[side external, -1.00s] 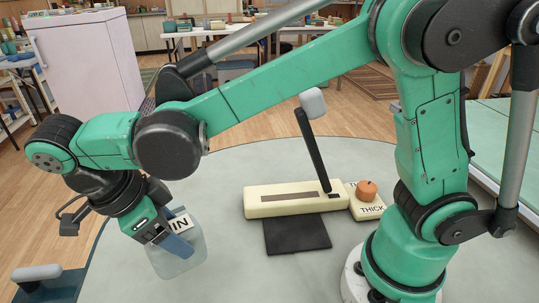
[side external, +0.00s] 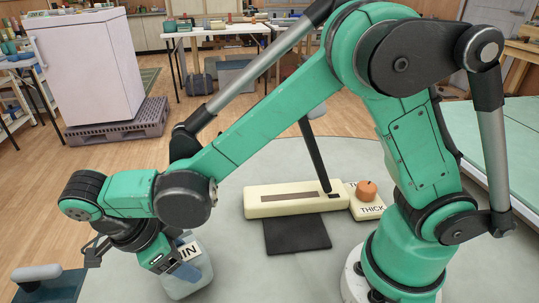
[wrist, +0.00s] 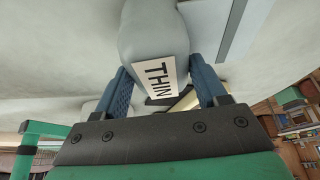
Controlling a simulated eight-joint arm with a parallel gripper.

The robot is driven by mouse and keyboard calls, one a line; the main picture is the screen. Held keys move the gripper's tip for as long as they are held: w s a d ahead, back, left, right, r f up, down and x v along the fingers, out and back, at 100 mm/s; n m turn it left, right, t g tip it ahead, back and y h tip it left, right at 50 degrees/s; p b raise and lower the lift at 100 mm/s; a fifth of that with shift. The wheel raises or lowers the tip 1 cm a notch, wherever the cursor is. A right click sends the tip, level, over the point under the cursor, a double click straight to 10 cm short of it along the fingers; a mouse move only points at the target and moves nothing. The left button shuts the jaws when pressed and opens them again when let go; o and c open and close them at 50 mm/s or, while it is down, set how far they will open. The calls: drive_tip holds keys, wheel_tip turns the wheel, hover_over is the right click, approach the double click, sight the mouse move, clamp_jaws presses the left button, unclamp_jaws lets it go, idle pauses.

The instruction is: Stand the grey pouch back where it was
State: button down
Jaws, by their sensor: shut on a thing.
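The grey pouch (side external: 188,280) is a pale, bluish-grey bag with a white label. In the wrist view the pouch (wrist: 152,35) shows the label reading THIN. My gripper (side external: 174,258) is shut on the pouch, with a blue finger on each side of it in the wrist view (wrist: 162,88). The pouch hangs below my gripper at the left part of the round grey table. Whether its base touches the table I cannot tell.
A cream sealer-like bar (side external: 285,200) with a raised dark lever stands mid-table, a black pad (side external: 297,235) in front. A card reading THICK (side external: 369,211) holds an orange round thing (side external: 366,191). A blue item with a grey handle (side external: 47,285) is at lower left.

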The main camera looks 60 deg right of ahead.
drive_tip(key=shift+f, duration=0.55)
idle(0.4)
unclamp_jaws()
drive_tip(key=shift+r, duration=0.1)
drive_tip(key=shift+v, duration=2.75)
